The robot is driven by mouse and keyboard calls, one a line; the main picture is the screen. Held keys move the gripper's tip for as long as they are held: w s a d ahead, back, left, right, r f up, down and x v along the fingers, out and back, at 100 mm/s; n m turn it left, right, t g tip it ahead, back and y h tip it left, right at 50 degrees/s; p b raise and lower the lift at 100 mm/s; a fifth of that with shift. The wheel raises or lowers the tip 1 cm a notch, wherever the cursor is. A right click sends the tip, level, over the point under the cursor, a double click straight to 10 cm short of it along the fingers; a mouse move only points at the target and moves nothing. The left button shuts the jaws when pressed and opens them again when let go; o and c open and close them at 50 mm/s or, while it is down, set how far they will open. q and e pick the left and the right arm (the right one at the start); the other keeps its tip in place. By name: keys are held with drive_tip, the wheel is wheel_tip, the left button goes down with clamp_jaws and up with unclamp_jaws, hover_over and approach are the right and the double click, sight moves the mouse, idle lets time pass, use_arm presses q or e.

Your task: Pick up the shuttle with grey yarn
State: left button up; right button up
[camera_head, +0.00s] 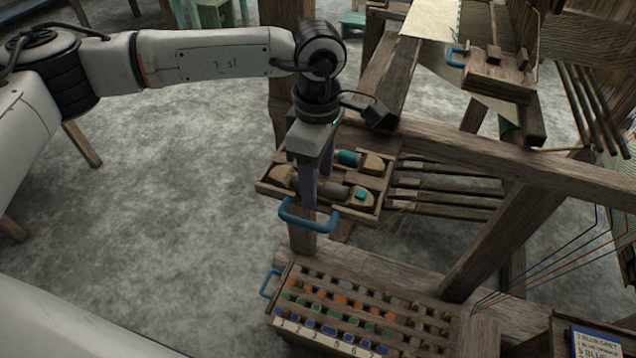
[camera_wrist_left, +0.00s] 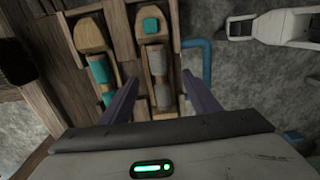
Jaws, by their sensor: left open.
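The shuttle with grey yarn (camera_head: 335,189) lies in a wooden tray (camera_head: 268,188). It has a pale wooden body with a small teal square on one end. In the left wrist view its grey yarn (camera_wrist_left: 157,62) lies between my finger tips. My left gripper (camera_head: 318,200) points down over the tray, open, with one finger on each side of this shuttle. It also shows in the left wrist view (camera_wrist_left: 160,80). I cannot tell whether the fingers touch it. The fingers partly hide the shuttle in the head view. My right gripper is out of view.
A shuttle with teal yarn (camera_head: 348,158) lies beside the grey one in the tray. A blue handle (camera_head: 308,222) is on the tray's front. A wooden rack with numbered slots (camera_head: 345,305) stands below. Loom beams (camera_head: 480,165) crowd the right; grey floor (camera_head: 180,200) is clear left.

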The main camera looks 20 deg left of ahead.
use_arm(q)
drive_tip(key=shift+f, duration=0.2)
drive_tip(key=c, duration=1.2)
drive_tip(key=shift+r, duration=0.3)
wheel_tip(320, 180, up, 10)
drive_tip(key=b, duration=0.1)
drive_tip(key=shift+f, duration=0.2)
